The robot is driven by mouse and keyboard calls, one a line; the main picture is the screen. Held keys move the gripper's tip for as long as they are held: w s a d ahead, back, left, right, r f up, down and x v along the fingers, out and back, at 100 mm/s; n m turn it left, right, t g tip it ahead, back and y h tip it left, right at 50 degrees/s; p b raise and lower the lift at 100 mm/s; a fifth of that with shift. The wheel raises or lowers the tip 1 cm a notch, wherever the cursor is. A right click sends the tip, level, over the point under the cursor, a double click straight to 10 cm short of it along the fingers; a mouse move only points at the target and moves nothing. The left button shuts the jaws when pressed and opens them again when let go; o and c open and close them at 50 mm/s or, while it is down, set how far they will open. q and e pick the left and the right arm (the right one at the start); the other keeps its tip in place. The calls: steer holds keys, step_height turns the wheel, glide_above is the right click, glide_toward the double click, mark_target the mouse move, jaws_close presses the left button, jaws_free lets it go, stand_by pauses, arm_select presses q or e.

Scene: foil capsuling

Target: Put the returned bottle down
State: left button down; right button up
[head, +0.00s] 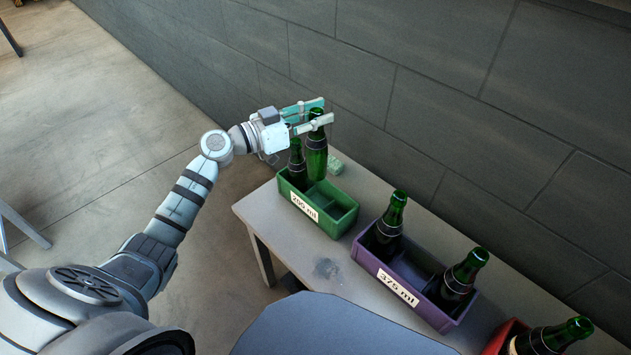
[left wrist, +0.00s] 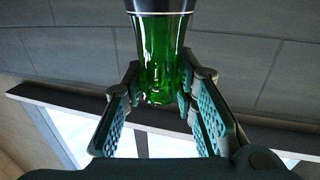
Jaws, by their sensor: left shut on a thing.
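My left gripper (head: 326,110) is shut on the neck of a green bottle (head: 317,158). The bottle is upright at the back left of the green crate (head: 335,228), labelled 200 ml. Its base is hidden, so I cannot tell whether it rests on the crate floor. A second, smaller green bottle (head: 296,157) stands just left of it in the same crate. In the left wrist view the held bottle (left wrist: 160,50) shows between the two fingers (left wrist: 160,88). My right gripper is not in view.
A purple crate (head: 432,312) labelled 375 ml holds two green bottles, farther right on the grey table (head: 300,250). A red crate (head: 495,343) with a bottle is at the lower right. A dark wall (head: 450,90) runs behind.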

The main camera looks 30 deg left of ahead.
mark_target(306, 150)
arm_select(q)
step_height(306, 150, down, 8)
steer(key=b, duration=0.4)
steer(key=shift+w+f, duration=0.1)
steer(key=shift+f, duration=0.15)
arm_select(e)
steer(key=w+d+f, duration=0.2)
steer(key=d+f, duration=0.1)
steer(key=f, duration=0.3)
arm_select(q)
steer(key=shift+f, duration=0.25)
step_height(306, 150, down, 4)
steer(key=b, duration=0.3)
steer(key=shift+r, duration=0.15)
steer(key=shift+a, duration=0.1)
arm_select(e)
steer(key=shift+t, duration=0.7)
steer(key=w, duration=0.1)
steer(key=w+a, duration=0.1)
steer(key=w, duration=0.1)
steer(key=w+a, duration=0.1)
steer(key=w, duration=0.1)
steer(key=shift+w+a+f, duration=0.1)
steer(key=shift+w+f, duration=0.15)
arm_select(q)
steer(key=c, duration=1.3)
jaws_free()
